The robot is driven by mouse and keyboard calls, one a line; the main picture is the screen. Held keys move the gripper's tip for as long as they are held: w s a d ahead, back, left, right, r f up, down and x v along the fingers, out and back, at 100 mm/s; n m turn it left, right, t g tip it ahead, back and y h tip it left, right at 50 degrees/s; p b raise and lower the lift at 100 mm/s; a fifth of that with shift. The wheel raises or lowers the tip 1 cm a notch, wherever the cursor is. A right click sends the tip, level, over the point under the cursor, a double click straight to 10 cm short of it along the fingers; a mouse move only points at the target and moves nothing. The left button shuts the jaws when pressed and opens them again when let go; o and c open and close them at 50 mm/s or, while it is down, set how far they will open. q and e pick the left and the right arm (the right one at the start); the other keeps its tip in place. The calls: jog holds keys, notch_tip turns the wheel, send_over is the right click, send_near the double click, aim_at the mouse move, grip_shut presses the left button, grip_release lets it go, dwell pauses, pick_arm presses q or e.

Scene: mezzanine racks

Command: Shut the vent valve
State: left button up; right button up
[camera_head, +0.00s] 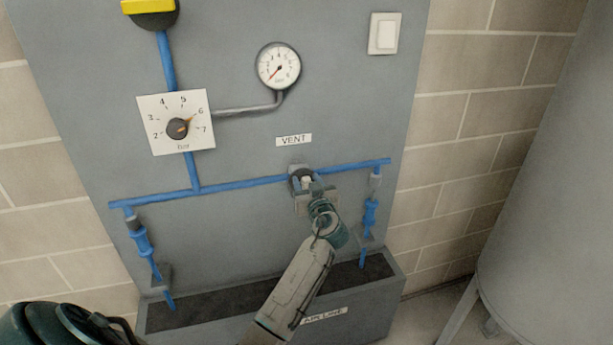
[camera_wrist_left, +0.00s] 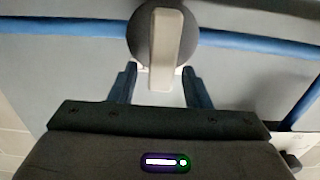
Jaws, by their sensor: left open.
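The vent valve (camera_head: 296,174) sits on the blue horizontal pipe under the VENT label (camera_head: 293,140). In the left wrist view it is a dark round body (camera_wrist_left: 136,38) with a pale lever (camera_wrist_left: 165,45). The lever lies across the pipe, not along it. My left gripper (camera_head: 308,193) is right in front of the valve and hides part of it. In the left wrist view its two fingers (camera_wrist_left: 162,78) are open, one on each side of the lever's near end, with gaps showing. My right gripper is not in view.
A pressure gauge (camera_head: 278,66), a regulator dial (camera_head: 176,122) and a white switch (camera_head: 384,34) are on the grey panel (camera_head: 240,240). Blue drop lines hang at both pipe ends. A trough (camera_head: 180,325) juts out below. A large grey tank (camera_head: 560,170) stands at right.

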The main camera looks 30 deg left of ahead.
pick_arm(q)
jog(key=shift+w+a, duration=0.25)
jog(key=shift+a, duration=0.1)
jog(key=shift+c, duration=0.4)
grip_shut()
